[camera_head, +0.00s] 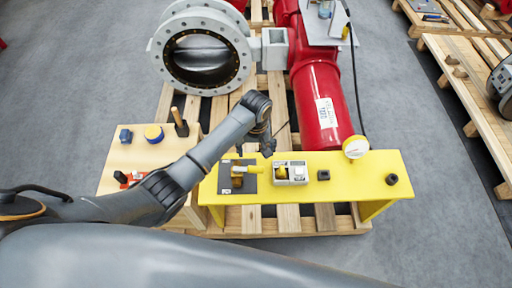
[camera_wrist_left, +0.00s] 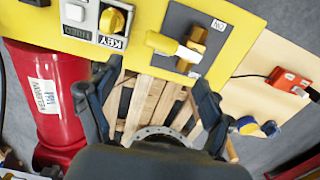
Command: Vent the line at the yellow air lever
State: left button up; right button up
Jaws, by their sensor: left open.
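The yellow air lever (camera_head: 253,169) sits on a brass valve (camera_head: 237,177) on a dark plate at the left part of the yellow bench. In the left wrist view, the lever (camera_wrist_left: 163,43) points sideways from the brass body (camera_wrist_left: 192,50), toward the key box. An ON label (camera_wrist_left: 218,24) is on the plate near the valve. My left gripper (camera_head: 267,148) is over the bench's back edge, near the lever and the key box. In the left wrist view, its fingers (camera_wrist_left: 153,100) are spread wide and empty, apart from the lever. My right gripper does not show.
A grey key box (camera_head: 291,172) with a yellow knob stands right of the lever on the yellow bench (camera_head: 355,170). A wooden table (camera_head: 115,160) with small items is left.

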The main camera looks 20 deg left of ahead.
pick_arm(q)
jog(key=shift+r, duration=0.8)
